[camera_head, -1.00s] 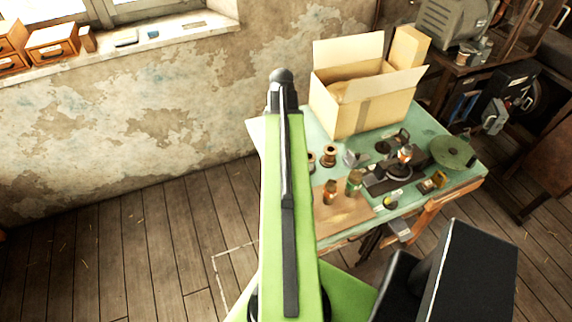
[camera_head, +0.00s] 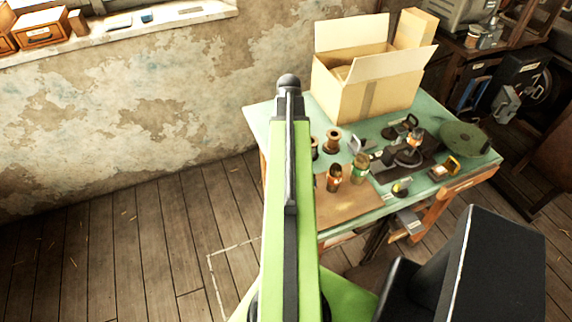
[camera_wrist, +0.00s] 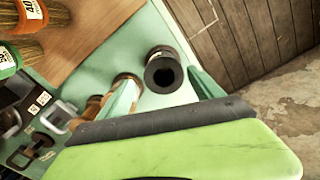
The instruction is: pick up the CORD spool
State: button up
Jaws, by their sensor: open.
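Two small spools stand on the green tabletop, one copper-brown (camera_head: 333,140) and one (camera_head: 314,148) partly hidden behind my arm. In the wrist view a dark spool (camera_wrist: 163,72) with a black centre hole shows end-on between my fingertips. A copper-brown spool (camera_wrist: 127,84) shows beside it, partly hidden by my left finger. I cannot read a CORD label on either. My gripper (camera_wrist: 161,76) is open, its pale green fingers on either side of the dark spool's image. Contact cannot be told. In the head view my arm hides the gripper.
A handwheel press (camera_head: 405,158) and a green disc (camera_head: 465,138) are to the right. An open carton (camera_head: 365,95) stands behind. The table's left edge is close to the spools.

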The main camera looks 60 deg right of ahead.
jog(key=shift+f, duration=0.15)
jog(key=f+b, duration=0.5)
jog(key=shift+w+a+f, duration=0.2)
jog(key=shift+w+a, duration=0.05)
jog(key=shift+a, duration=0.1)
jog(key=shift+r, duration=0.2)
jog(key=c, duration=1.6)
jog(key=shift+o, duration=0.2)
jog(key=shift+r, duration=0.15)
